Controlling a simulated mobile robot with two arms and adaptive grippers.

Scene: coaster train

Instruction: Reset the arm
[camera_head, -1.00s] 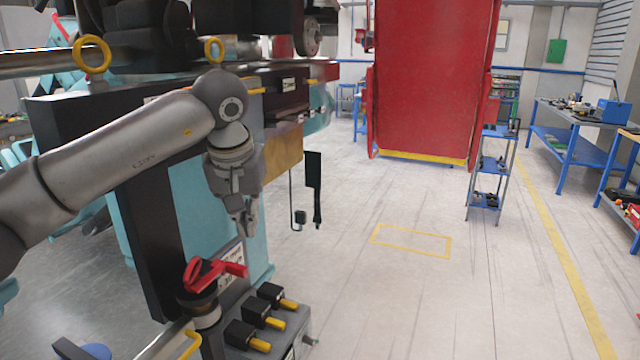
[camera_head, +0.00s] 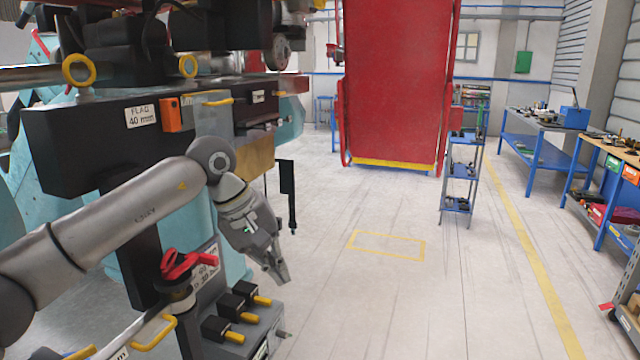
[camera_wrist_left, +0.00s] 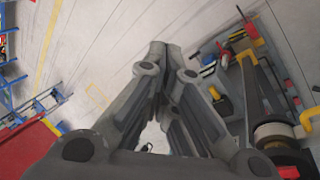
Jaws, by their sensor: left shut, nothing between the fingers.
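My left arm comes in from the left in the head view. Its gripper (camera_head: 281,273) hangs in front of the coaster train unit, tilted down and to the right, above the floor. The fingers are shut and empty. In the left wrist view the gripper (camera_wrist_left: 165,48) shows its fingers closed together over bare floor. The train unit has a black beam (camera_head: 80,150) with a "FLAG 40 mm" label and a teal body. My right gripper is not in view.
A red panel (camera_head: 398,80) stands at the back. A small shelf (camera_head: 459,172) and blue workbenches (camera_head: 545,148) stand right. The middle floor is clear.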

